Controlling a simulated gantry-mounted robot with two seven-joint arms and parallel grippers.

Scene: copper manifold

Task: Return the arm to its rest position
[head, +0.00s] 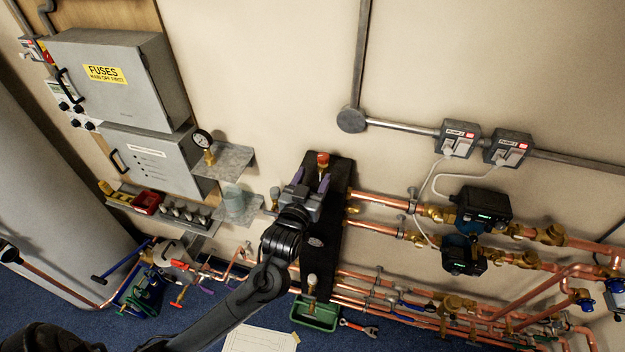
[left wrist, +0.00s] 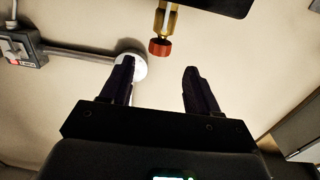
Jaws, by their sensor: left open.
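My left arm (head: 225,312) reaches up from the bottom of the head view. Its left gripper (head: 311,180) is in front of the black manifold panel (head: 336,215), near its top. In the left wrist view the two dark fingers stand apart with nothing between them, so the gripper (left wrist: 159,68) is open and empty. A brass fitting with a red cap (head: 323,158) is at the panel's top, just beyond the fingers. The red cap (left wrist: 160,47) also shows beyond the fingertips in the left wrist view, apart from them. My right gripper is in neither view.
Copper pipes (head: 380,228) with pumps (head: 484,204) run right of the panel. A grey fuse box (head: 120,75), a shelf with a gauge (head: 203,139) and a clear cup (head: 234,202) are at left. A green tray (head: 318,316) sits below. The wall above is mostly bare.

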